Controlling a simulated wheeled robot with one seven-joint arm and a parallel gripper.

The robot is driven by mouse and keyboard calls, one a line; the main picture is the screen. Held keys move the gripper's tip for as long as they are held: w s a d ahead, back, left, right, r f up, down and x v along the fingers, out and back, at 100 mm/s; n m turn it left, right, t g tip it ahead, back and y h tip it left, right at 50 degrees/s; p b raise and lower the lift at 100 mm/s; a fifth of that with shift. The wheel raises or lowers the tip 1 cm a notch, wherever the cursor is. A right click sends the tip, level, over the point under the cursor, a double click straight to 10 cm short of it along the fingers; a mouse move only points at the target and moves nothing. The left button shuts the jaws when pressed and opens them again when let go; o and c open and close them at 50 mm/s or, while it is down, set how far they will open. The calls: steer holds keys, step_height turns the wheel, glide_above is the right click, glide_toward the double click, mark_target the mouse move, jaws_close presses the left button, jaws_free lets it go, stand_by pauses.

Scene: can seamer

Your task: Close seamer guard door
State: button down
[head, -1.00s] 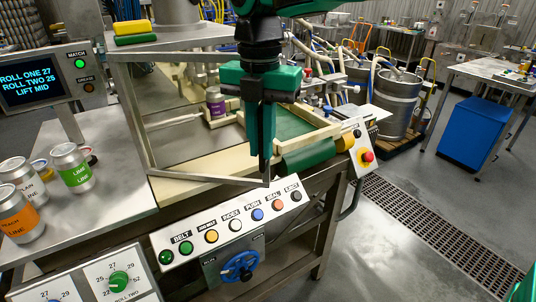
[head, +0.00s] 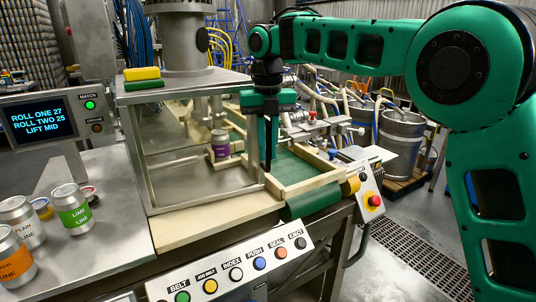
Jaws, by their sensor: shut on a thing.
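The seamer guard door (head: 205,203) is a clear panel in a grey metal frame. It stands across the front of the seamer enclosure, and its lower rail runs along the cream belt bed. I cannot tell whether it sits fully flush. My gripper (head: 268,166) points down at the door's right edge, with its dark fingers shut on that edge. The fingers hide part of the edge. A purple-labelled can (head: 220,144) stands behind the clear panel.
A button panel (head: 236,268) lies in front of the door. Several cans, including a green-labelled one (head: 71,210), stand on the left metal table (head: 110,230). A green belt (head: 303,177) and a red stop button (head: 374,200) are at the right.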

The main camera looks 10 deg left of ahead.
steer(key=shift+w+d, duration=0.2)
steer(key=shift+w, duration=0.2)
steer(key=c, duration=1.8)
jaws_free()
steer(key=shift+a, duration=0.1)
steer(key=shift+r, duration=0.1)
step_height(320, 180, up, 11)
steer(key=shift+f, duration=0.15)
